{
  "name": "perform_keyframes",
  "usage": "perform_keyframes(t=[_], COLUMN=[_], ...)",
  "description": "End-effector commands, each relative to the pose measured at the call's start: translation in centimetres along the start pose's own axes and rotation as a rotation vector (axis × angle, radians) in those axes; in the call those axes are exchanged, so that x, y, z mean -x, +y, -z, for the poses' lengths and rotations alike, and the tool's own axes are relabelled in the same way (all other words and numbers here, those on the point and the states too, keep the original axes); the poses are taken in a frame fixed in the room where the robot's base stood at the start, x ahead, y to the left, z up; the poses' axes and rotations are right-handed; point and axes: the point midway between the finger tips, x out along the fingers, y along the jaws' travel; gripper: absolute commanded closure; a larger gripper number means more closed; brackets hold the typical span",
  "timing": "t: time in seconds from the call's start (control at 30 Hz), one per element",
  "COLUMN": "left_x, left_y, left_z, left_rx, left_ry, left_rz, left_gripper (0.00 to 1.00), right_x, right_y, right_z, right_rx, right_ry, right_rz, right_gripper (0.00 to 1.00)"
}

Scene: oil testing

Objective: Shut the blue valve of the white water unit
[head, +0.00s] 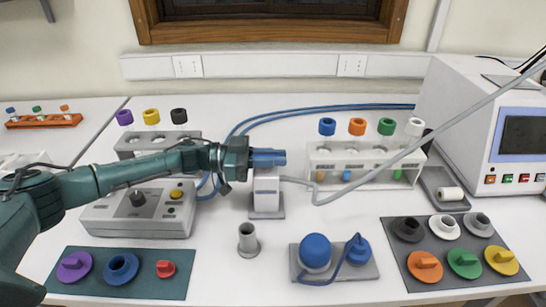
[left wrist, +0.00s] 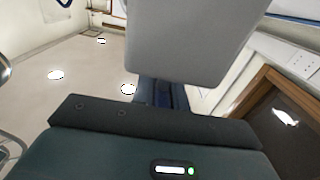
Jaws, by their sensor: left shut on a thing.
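The white water unit (head: 266,188) is a small upright block on a grey base in the middle of the table, with blue hoses and a pale grey hose running by it. My left gripper (head: 270,157) reaches in from the left at the top of the unit and is shut there on the blue valve. The valve is mostly hidden by the fingers, and its blue is hard to tell from theirs. In the left wrist view a big pale grey block, probably the unit, covers much of the fingers (left wrist: 158,94). My right gripper is not in view.
A rack with colour-capped tubes (head: 360,172) stands to the right and another (head: 128,145) behind my left arm. A grey control box (head: 140,222) is below the arm. In front are a grey cup (head: 248,240), a blue-domed device (head: 316,252) and mats with coloured caps.

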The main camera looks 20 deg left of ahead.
Motion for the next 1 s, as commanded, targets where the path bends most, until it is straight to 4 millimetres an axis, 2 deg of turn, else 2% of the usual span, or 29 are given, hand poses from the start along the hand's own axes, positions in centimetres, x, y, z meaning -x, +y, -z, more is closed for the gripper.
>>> perform_keyframes(t=[0.07, 0.1, 0.37, 0.67, 0.77, 1.0], left_x=[-0.1, -0.1, -0.1, -0.1, 0.0, -0.1], left_y=[0.1, 0.1, 0.1, 0.0, 0.0, 0.0], left_z=[0.0, 0.0, 0.0, 0.5, 1.8, 6.5], left_rx=[0.0, 0.0, 0.0, -0.002, -0.004, -0.006], left_ry=[0.002, 0.002, 0.001, 0.002, 0.003, 0.003], left_rz=[-0.002, -0.002, -0.002, -0.001, -0.002, -0.002], left_gripper=[1.0, 0.84, 0.64, 0.64, 0.64, 0.64], right_x=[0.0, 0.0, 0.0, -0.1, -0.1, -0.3], right_y=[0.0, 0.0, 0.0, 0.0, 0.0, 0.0], right_z=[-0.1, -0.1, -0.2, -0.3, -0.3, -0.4], right_rx=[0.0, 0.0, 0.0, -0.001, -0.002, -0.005], right_ry=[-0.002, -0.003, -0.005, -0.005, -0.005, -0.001], right_rz=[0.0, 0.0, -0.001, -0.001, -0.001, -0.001], right_gripper=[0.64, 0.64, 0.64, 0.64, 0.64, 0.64])
